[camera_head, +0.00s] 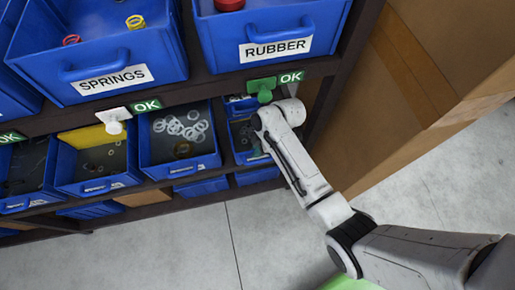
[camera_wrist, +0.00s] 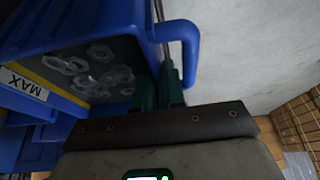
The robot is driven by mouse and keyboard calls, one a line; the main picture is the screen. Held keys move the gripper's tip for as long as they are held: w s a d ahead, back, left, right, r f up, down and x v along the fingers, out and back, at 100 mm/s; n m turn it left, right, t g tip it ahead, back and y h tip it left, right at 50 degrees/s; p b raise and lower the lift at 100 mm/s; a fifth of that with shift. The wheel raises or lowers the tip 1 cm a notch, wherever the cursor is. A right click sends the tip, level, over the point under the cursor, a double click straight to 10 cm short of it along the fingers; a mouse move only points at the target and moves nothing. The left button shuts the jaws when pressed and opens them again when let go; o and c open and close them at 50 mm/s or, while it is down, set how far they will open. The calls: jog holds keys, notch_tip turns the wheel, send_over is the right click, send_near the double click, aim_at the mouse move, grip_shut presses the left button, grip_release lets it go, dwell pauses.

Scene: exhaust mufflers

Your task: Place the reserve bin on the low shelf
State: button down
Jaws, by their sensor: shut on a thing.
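A blue bin (camera_wrist: 148,20) fills the upper left of the wrist view. Several hex nuts lie in it, and a blue handle (camera_wrist: 191,55) sticks out from its wall. In the head view a blue bin (camera_head: 245,158) shows beside my wrist at the lower shelf (camera_head: 160,187), partly covered by my arm. I cannot read a reserve label on it.
Lower blue bins stand to the left, one with pale rings (camera_head: 180,130). Above are the SPRINGS bin (camera_head: 105,45) and the RUBBER bin (camera_head: 270,35). A green OK tag (camera_head: 266,90) hangs close to my wrist. A large cardboard box (camera_head: 420,90) stands right. Grey floor (camera_head: 270,235) is open in front.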

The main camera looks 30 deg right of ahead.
jog(key=shift+f, duration=0.15)
jog(key=c, duration=1.2)
grip_release()
jog(key=shift+p+v, duration=0.3)
jog(key=shift+v, duration=3.55)
jog(key=s+d+r+m+h, duration=0.1)
jog(key=s+m, duration=0.4)
jog(key=s, duration=0.2)
jog(key=s+d+r+m+h, duration=0.2)
jog(key=s+m, duration=0.3)
jog(key=s, duration=0.2)
jog(key=s+d+r+m+h, duration=0.1)
jog(key=s+m, duration=0.3)
jog(key=s, duration=0.4)
jog(key=shift+d+r+m, duration=0.4)
jog(key=shift+d+r, duration=0.1)
jog(key=shift+r, duration=0.25)
